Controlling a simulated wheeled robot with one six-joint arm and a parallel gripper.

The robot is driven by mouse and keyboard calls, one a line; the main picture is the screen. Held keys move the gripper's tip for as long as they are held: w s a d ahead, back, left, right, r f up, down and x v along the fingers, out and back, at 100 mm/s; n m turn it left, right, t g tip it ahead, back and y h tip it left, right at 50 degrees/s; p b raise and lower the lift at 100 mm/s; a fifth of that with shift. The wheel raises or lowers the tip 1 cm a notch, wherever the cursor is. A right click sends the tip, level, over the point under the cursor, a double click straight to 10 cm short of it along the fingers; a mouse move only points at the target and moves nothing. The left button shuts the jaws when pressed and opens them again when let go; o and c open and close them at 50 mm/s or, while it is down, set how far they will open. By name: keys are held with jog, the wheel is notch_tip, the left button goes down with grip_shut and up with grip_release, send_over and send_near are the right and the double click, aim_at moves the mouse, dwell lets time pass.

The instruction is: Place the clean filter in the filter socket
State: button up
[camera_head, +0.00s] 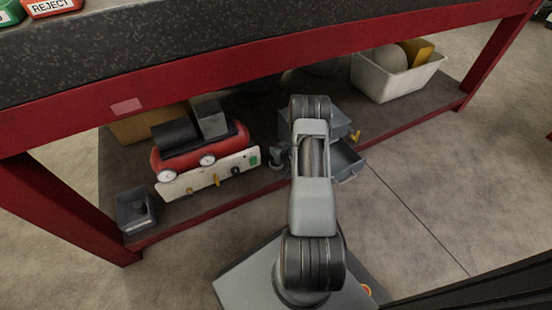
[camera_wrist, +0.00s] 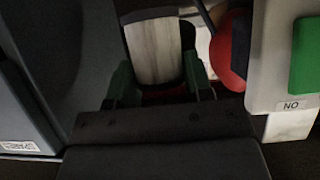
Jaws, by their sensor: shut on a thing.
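The clean filter (camera_wrist: 153,50), a pale ribbed cylinder with a grey rim, is between the green fingers of my gripper (camera_wrist: 160,84) in the wrist view. My gripper is shut on it. In the head view my arm hides the gripper and the filter. They are under the bench, close to the right end of the red compressor (camera_head: 172,160). I cannot clearly make out the filter socket in either view, nor whether the filter touches it.
The compressor's white panel (camera_wrist: 270,60) with a green patch is close to the gripper's right. A grey box with an open drawer (camera_head: 345,160) stands beside my arm. A white bin (camera_head: 385,84) is at the right of the shelf, a dark tray (camera_head: 125,222) at the left. The bench beam (camera_head: 240,71) passes overhead.

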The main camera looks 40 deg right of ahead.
jog(key=shift+w+f+b, duration=0.35)
jog(key=shift+w+f, duration=0.3)
jog(key=shift+f, duration=0.2)
jog(key=f+b, duration=0.1)
jog(key=f, duration=0.2)
jog(key=shift+w+b, duration=0.2)
jog(key=shift+b, duration=0.1)
jog(key=shift+c, duration=0.3)
jog(key=shift+s+f, duration=0.1)
jog(key=shift+f, duration=0.3)
jog(key=shift+c, duration=1.4)
jog(key=o, duration=0.9)
jog(key=shift+f, duration=0.1)
jog(key=o, duration=0.3)
jog(key=shift+o, duration=0.3)
jog(key=shift+r, duration=0.2)
